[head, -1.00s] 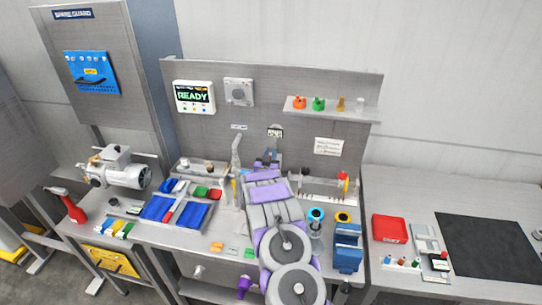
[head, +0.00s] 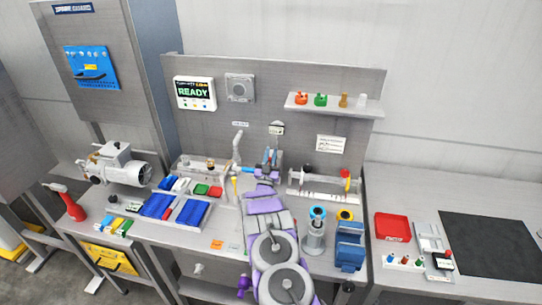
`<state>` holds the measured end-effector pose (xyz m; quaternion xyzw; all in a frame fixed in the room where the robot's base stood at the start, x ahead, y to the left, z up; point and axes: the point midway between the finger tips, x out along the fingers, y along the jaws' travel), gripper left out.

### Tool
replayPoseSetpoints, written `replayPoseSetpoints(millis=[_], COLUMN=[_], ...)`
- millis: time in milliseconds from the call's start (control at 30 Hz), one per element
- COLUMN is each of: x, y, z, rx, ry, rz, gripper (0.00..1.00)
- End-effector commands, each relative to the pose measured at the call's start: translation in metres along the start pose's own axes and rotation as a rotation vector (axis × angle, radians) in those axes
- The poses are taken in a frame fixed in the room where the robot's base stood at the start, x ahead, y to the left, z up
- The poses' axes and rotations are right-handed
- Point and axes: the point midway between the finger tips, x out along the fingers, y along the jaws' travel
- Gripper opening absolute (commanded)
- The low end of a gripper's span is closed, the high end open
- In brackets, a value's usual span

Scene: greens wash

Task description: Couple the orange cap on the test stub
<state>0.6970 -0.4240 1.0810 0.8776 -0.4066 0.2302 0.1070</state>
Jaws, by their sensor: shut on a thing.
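An orange cap (head: 301,98) stands on the wall shelf, at the left of its row and beside a green cap (head: 320,100). My gripper (head: 267,159) is at the back of the bench, in front of the back panel and below a small label. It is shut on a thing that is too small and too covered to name. A light blue piece (head: 247,169) shows just left of the gripper. I cannot make out the test stub with certainty. My arm hides part of the bench centre.
A grey lever (head: 237,150) stands close left of my gripper. A rack (head: 325,187) is to the right. A grey post with a blue ring (head: 317,213) and a blue block (head: 349,247) stand front right. Blue trays (head: 190,214) lie left. The screen (head: 195,94) reads READY.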

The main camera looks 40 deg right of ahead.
Motion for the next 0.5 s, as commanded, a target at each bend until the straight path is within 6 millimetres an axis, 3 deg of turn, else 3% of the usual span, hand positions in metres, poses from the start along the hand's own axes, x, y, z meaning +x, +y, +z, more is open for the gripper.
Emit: replayPoseSetpoints(millis=[233,267,500], x=[-0.0006,-0.0006,-0.0003], y=[-0.0006,-0.0005,-0.0002], z=[0.0007,0.0007,0.0006], rx=[0.0,0.0,0.0], ry=[-0.003,-0.003,-0.002], rz=[-0.001,-0.001,-0.001], gripper=[0.0,0.23,0.43])
